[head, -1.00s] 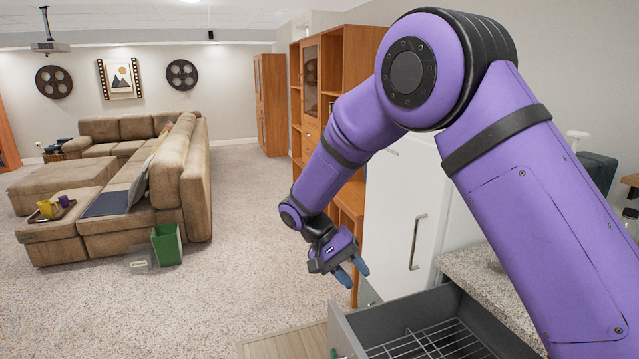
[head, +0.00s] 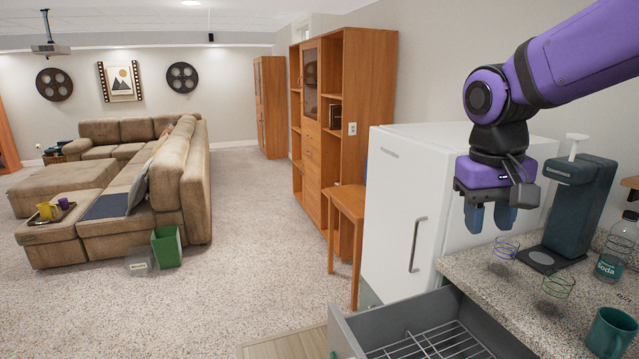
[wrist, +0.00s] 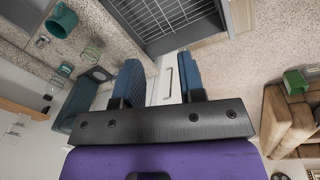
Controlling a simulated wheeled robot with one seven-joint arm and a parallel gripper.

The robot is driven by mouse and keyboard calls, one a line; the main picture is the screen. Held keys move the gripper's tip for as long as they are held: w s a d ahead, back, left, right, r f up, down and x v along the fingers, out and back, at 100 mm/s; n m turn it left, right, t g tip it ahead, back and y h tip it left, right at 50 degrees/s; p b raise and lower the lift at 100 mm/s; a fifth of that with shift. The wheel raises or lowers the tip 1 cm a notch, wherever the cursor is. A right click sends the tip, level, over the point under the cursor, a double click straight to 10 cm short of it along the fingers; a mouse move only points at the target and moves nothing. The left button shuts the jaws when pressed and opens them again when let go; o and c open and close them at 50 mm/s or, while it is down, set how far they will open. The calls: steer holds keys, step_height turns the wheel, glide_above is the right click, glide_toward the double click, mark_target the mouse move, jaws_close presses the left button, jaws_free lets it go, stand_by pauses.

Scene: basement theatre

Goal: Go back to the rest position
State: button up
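My gripper (head: 490,218) hangs pointing down at the end of my purple arm, in front of the white fridge (head: 420,210) and just above the left end of the speckled counter (head: 480,275). Its two blue fingers are apart with nothing between them. In the wrist view my gripper (wrist: 160,82) also shows both fingers spread and empty, with the fridge door and its handle behind the gap.
An open drawer with a wire rack (head: 430,345) juts out below the counter. A dark green soda machine (head: 578,205), glasses (head: 558,290), a soda bottle (head: 610,255) and a teal mug (head: 610,335) stand on the counter.

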steer(key=s+d+r+t, duration=0.1)
steer(key=s+d+t, duration=0.1)
steer(key=s, duration=0.5)
steer(key=s+d+r+t+y, duration=0.1)
steer(key=s+d+t, duration=0.2)
steer(key=s, duration=0.3)
steer(key=shift+s+d, duration=0.15)
steer(key=shift+s, duration=0.25)
